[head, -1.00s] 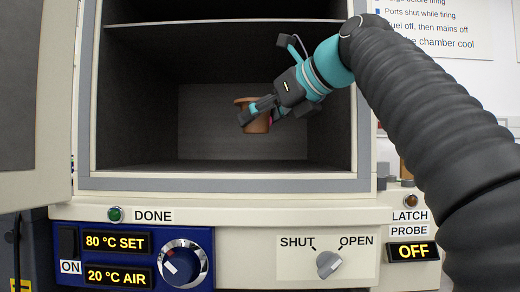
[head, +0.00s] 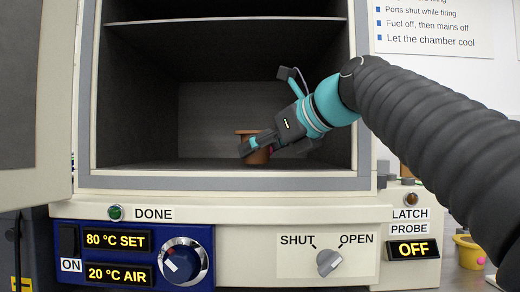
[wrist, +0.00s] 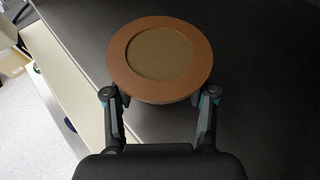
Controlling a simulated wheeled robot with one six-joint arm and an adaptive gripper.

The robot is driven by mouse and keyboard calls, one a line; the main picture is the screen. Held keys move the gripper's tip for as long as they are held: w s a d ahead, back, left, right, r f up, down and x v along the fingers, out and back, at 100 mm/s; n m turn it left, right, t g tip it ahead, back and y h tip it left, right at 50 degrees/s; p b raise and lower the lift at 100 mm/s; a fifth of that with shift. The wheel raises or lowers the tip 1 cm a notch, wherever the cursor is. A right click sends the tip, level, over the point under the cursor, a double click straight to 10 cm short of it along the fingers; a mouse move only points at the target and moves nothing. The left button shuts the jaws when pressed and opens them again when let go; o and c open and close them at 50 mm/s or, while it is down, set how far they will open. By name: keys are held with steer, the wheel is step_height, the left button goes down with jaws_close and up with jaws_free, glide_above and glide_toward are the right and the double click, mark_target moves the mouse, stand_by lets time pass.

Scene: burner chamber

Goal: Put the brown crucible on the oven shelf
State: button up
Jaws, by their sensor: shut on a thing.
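The brown crucible (head: 258,156) is inside the oven chamber, upright, low over the chamber floor (head: 200,165). I cannot tell whether its base touches the floor. My gripper (head: 257,147) reaches in from the right and is shut on the crucible. In the wrist view the crucible's round rim (wrist: 122,62) shows from above, with my two fingers (wrist: 158,98) on either side of its near wall. The oven's upper shelf (head: 220,21) runs across the chamber above.
The oven door (head: 30,100) stands open at the left. Below the opening are a blue control panel (head: 135,255) and a SHUT/OPEN knob (head: 329,262). A yellow pot (head: 468,250) stands outside at the lower right. The chamber floor left of the crucible is clear.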

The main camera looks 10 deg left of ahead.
steer(key=shift+w+f, duration=0.1)
steer(key=shift+f, duration=0.1)
steer(key=shift+f, duration=0.15)
steer(key=o, duration=1.2)
steer(key=shift+r, duration=0.25)
steer(key=v, duration=1.1)
steer(key=shift+d, duration=0.4)
